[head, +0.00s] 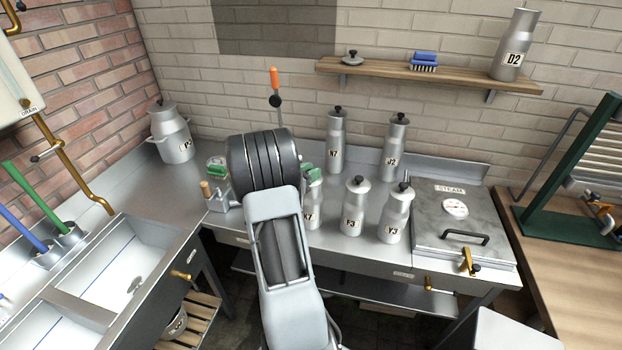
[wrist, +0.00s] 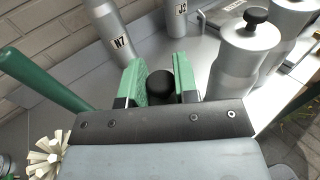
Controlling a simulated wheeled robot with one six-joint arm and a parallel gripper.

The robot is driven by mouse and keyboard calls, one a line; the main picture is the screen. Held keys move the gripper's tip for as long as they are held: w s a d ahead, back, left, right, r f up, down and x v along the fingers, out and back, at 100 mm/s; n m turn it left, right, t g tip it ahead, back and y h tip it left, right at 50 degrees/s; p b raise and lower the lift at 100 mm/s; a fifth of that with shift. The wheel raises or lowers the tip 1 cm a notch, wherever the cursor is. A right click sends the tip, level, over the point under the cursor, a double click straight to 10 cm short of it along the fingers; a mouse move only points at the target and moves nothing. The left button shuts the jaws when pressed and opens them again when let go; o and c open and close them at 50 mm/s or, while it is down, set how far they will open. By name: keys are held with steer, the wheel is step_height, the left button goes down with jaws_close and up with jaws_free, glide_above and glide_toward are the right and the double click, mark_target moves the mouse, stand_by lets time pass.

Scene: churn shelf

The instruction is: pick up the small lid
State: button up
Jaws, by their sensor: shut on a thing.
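My gripper (wrist: 158,82) has green fingers and is shut on the round black knob of a small lid (wrist: 161,84). The rest of this lid is hidden by the fingers and the gripper body in the wrist view. In the head view one green fingertip of my gripper (head: 309,173) shows above the K7 churn (head: 311,212), at its neck. My arm hides part of this churn, and I cannot tell whether the lid touches it. Another lid with a black knob (head: 352,58) lies on the wall shelf.
Lidded churns N7 (head: 335,145), J2 (head: 394,150), F3 (head: 354,212) and Y3 (head: 393,222) stand close by. The steam box (head: 440,228) is at right. Churn D2 (head: 508,60) and a blue brush (head: 424,58) are on the shelf (head: 455,80).

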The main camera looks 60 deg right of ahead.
steer(key=shift+c, duration=0.7)
steer(key=shift+r, duration=0.15)
